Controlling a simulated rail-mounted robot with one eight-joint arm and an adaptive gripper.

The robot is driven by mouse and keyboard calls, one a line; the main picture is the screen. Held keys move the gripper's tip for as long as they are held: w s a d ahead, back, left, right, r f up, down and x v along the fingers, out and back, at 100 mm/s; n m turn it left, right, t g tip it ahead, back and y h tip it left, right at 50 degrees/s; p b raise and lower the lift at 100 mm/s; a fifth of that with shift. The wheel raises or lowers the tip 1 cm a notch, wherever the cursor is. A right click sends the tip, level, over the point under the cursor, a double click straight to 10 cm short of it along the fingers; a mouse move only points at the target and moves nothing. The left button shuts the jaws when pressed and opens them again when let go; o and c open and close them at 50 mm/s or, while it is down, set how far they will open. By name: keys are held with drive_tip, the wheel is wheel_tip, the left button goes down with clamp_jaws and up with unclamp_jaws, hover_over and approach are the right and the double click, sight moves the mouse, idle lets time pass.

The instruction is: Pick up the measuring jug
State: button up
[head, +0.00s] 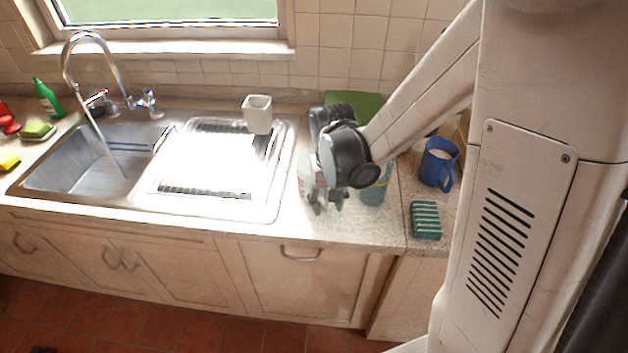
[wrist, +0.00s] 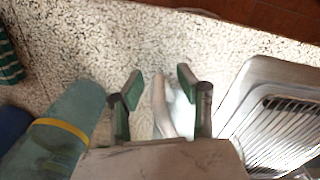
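The measuring jug (head: 305,172) looks pale and partly see-through, and it stands on the worktop right of the draining board, mostly hidden behind my gripper in the head view. In the wrist view its pale handle (wrist: 159,104) and part of its clear body show between my fingers; the rest is hidden by the gripper body. My gripper (wrist: 160,85) is open, with its two green-padded fingers apart on either side of the handle. In the head view my gripper (head: 328,203) points down close to the jug. I cannot tell whether a finger touches it.
A teal cup with a yellow band (wrist: 62,133) stands close beside my gripper. A blue jug (head: 438,165) and a green striped sponge (head: 426,220) are farther right. The worktop's front edge is near.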

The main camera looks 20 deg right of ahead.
drive_tip(key=shift+f, duration=0.15)
clamp_jaws()
idle(0.5)
